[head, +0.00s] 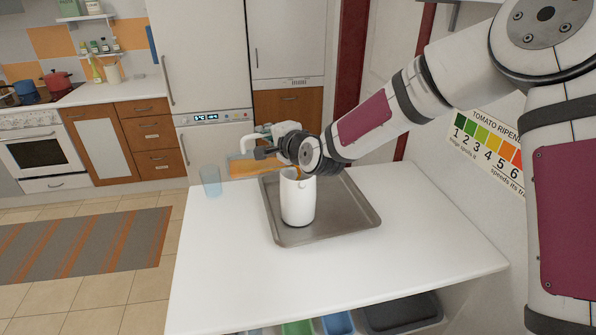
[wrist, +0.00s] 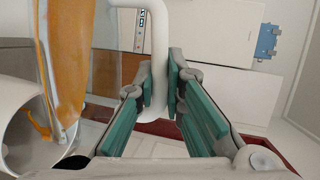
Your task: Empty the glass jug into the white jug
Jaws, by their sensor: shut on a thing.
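My gripper (wrist: 160,92) is shut on the white handle (wrist: 158,40) of the glass jug (wrist: 68,55). The jug is tipped over and holds orange liquid. In the head view the glass jug (head: 252,166) is partly hidden behind my gripper (head: 266,150), above the back of the tray. The white jug (head: 298,203) stands upright on the tray, just below my wrist. In the wrist view the open mouth of the white jug (wrist: 14,128) is at the lower left, with an orange stream falling into it. Its liquid level cannot be seen.
The grey metal tray (head: 345,222) lies on the white table (head: 420,245). A bluish drinking glass (head: 210,181) stands near the table's back left corner. Coloured bins (head: 338,323) sit under the front edge. The table's front left and right are clear.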

